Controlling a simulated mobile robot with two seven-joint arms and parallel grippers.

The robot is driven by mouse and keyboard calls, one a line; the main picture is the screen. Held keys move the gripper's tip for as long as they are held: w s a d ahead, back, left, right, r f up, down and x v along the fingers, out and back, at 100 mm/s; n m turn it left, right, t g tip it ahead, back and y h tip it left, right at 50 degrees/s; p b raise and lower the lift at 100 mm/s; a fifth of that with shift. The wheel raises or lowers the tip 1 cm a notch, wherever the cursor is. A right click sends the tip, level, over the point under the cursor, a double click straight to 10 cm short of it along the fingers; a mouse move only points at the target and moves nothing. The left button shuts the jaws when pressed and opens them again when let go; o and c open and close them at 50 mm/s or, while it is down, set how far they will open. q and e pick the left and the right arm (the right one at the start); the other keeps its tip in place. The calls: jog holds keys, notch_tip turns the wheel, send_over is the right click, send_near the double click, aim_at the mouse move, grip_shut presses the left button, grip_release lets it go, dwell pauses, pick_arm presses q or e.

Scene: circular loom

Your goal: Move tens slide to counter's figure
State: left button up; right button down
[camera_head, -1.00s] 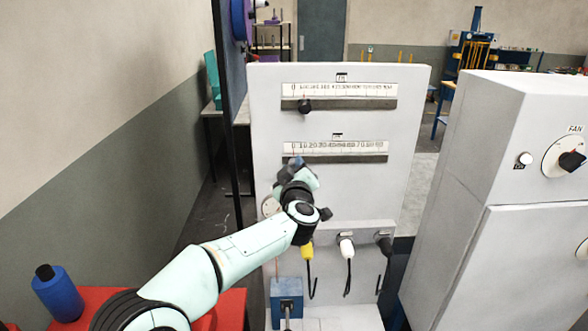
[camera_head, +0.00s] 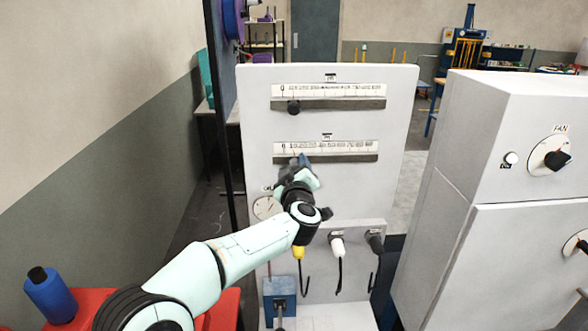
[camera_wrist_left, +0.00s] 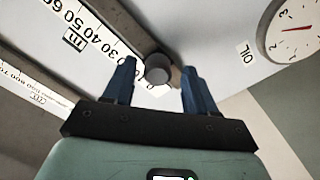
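The tens slide is the lower scale (camera_head: 335,149) on the white panel, marked in tens. Its dark round knob (camera_wrist_left: 158,68) shows in the left wrist view near the low end of the scale, but my gripper hides it in the head view. My left gripper (camera_head: 302,160) is at the left part of that slide. In the left wrist view the left gripper (camera_wrist_left: 158,72) is open, with one blue finger on each side of the knob and small gaps beside it. No counter with a readable figure can be made out. My right gripper is out of view.
The upper slide (camera_head: 335,90) has a black knob (camera_head: 293,107) near its left end. An oil dial (camera_wrist_left: 292,30) lies beside the lower slide. Below are yellow, white and black handles with hooks. A white cabinet (camera_head: 490,220) with a fan switch (camera_head: 556,158) stands to the right.

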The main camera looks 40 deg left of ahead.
pick_arm(q)
jog(key=shift+w+d, duration=0.1)
jog(key=b+v, duration=0.2)
jog(key=v, duration=1.1)
jog(key=shift+s+b, duration=0.2)
jog(key=shift+b, duration=0.1)
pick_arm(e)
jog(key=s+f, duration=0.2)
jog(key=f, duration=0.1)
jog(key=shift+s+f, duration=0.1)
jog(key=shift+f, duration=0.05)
pick_arm(q)
jog(key=shift+d, duration=0.1)
